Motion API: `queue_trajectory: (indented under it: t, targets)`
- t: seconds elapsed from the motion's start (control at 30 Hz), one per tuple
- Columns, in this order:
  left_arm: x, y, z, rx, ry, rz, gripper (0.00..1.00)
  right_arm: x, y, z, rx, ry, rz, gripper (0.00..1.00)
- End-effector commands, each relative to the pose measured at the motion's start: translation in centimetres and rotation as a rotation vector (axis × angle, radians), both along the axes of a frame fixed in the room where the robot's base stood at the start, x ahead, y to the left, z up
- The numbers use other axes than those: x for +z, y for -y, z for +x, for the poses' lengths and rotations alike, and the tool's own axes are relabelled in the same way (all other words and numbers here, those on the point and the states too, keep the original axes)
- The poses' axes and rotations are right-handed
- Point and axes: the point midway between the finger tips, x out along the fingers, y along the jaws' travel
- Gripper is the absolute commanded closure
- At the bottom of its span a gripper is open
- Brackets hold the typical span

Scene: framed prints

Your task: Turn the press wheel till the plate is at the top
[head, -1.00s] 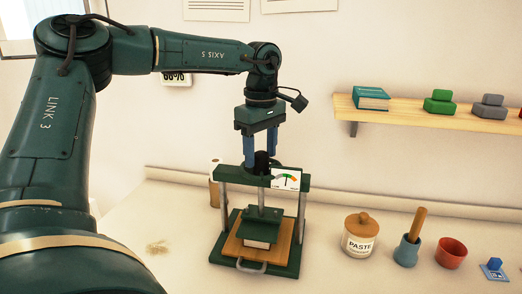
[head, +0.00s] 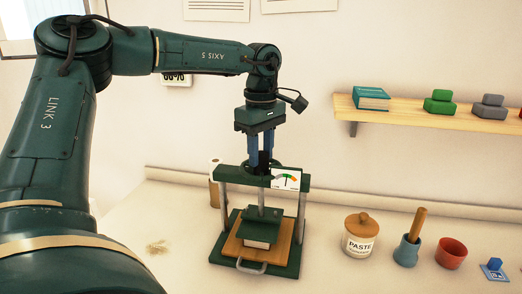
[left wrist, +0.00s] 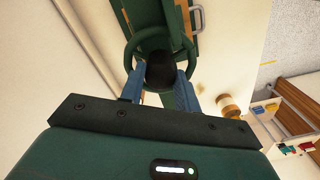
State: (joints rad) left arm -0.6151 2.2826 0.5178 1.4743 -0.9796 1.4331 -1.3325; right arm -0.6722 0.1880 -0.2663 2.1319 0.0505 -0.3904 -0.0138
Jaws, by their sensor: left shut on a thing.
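The green press (head: 229,256) stands on the counter. The right gripper is out of view.
A paste jar (head: 360,236), a blue mortar (head: 406,252), a red bowl (head: 451,253) and a blue stamp (head: 494,267) stand to the right. A shelf (head: 400,114) is above them. The counter left of the press is mostly clear.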

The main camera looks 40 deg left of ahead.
Motion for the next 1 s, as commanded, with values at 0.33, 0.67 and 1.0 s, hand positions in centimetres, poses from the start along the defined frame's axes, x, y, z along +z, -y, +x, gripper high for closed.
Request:
queue_trajectory:
  t: [0.33,0.67,1.0]
  targets:
    - [0.04,-0.02,0.01,0.135,0.000,0.003,0.91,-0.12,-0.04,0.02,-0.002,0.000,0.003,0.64]
    - [0.03,-0.05,-0.01,0.428,0.001,0.004,0.91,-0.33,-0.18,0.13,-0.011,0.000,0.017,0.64]
    - [0.03,-0.06,-0.03,0.751,0.001,0.003,0.91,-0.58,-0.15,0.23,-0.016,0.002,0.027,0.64]
